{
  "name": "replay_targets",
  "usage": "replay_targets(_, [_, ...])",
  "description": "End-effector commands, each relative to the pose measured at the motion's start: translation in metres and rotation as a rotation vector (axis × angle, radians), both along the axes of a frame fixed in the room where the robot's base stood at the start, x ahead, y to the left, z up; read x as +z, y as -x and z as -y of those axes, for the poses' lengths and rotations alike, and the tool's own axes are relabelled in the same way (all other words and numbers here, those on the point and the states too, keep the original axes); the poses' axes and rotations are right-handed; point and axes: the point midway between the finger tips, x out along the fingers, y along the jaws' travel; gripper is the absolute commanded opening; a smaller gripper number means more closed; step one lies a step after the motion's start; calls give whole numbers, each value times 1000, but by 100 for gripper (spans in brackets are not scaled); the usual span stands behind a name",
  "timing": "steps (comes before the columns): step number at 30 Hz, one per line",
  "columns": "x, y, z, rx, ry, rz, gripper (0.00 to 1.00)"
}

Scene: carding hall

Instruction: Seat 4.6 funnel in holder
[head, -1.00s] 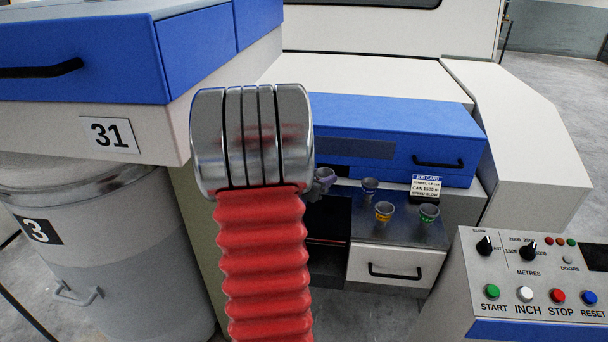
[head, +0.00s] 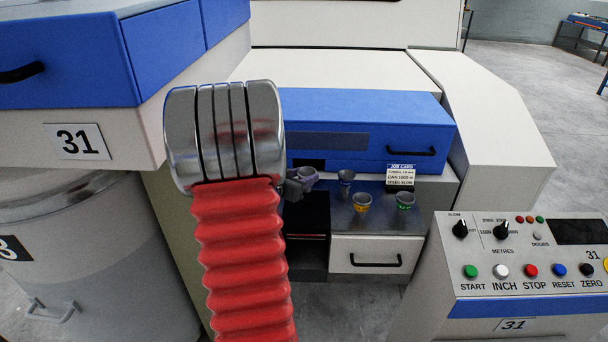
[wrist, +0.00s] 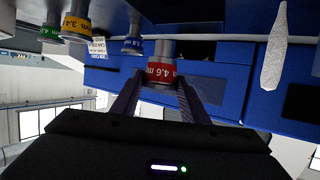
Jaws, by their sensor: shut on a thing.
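My gripper (wrist: 157,95) is shut on the 4.6 funnel (wrist: 163,72), a grey metal funnel with a red band marked 4.6, in the wrist view, which is upside down. In the head view my gripper (head: 293,188) shows partly behind my arm, with the held funnel (head: 307,176) above the left end of the metal shelf, in front of the blue cover. Its red band is not visible there. A dark opening (head: 309,164) lies in the blue front just behind it. I cannot make out the holder for certain.
Blue-banded (head: 346,182), yellow-banded (head: 362,202) and green-banded (head: 405,200) funnels stand on the shelf (head: 383,220) to the right. A job card (head: 400,175) stands behind them. A button panel (head: 520,255) is at front right. A can (head: 90,250) stands left.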

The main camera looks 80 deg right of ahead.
Motion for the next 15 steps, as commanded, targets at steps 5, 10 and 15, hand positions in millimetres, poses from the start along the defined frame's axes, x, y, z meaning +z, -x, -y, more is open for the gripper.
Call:
replay_targets(5, [-8,1,0,-1,0,-1,14])
replay_targets(10, [-15,2,0,-2,0,-1,14])
replay_targets(15, [-22,2,0,-4,1,-1,14])
